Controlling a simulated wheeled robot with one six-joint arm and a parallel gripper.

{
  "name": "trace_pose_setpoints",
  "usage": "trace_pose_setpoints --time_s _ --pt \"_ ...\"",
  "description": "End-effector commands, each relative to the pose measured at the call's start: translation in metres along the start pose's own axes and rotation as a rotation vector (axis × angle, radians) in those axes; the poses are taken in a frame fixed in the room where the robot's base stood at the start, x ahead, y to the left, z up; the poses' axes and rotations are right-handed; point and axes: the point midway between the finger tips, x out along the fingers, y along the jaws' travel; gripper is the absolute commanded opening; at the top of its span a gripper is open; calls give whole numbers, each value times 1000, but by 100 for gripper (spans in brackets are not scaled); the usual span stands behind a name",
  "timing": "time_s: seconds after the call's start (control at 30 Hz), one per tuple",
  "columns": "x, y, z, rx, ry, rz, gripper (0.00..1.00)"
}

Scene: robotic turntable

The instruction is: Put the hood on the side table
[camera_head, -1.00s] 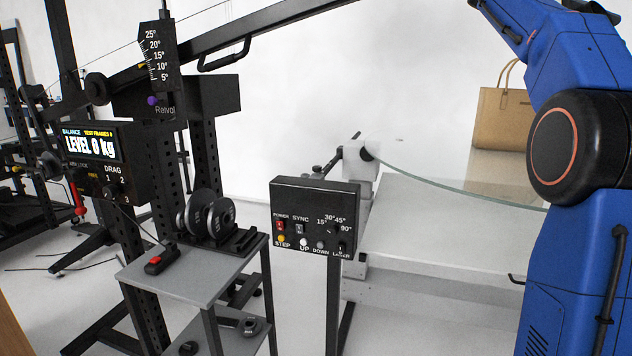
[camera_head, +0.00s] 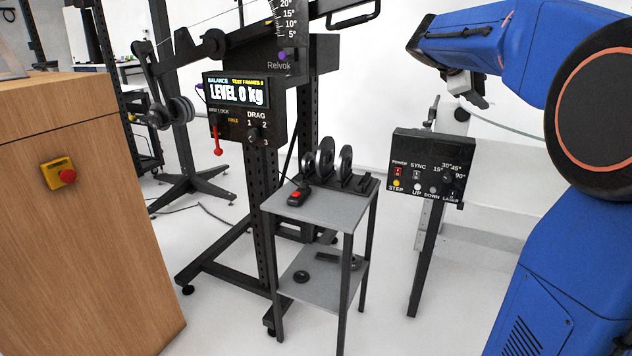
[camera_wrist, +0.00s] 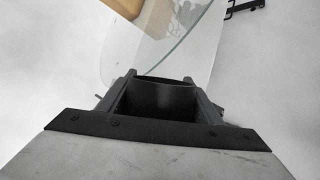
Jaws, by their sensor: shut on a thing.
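My gripper (camera_wrist: 162,80) is shut on a dark, curved, hollow piece, which I take to be the hood (camera_wrist: 165,94). It sits between the two fingers in the wrist view, and its far side is hidden. In the head view my gripper (camera_head: 468,88) hangs at upper right, held high and apart from the side table. The side table (camera_head: 338,212) is a small grey two-shelf stand on dark legs in the middle of the head view. Its top bears several dark discs in a rack at the back and a small remote with a red button. Its front top is bare.
A control box (camera_head: 428,165) on a post stands right of the side table. A dark frame with a level display (camera_head: 238,93) stands behind and left. A wooden cabinet (camera_head: 90,215) fills the left. A glass disc (camera_wrist: 180,45) lies beyond my gripper in the wrist view.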

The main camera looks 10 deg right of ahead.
Motion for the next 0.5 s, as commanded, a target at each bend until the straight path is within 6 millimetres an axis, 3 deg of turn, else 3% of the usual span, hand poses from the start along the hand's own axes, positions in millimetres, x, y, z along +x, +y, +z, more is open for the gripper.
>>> trace_pose_setpoints --time_s 0.1,0.3,0.5 --pt "0 -30 -34 7 162 32 38" --pt "-4 -67 -83 16 429 58 38" --pt "-11 -87 -109 15 603 59 38"
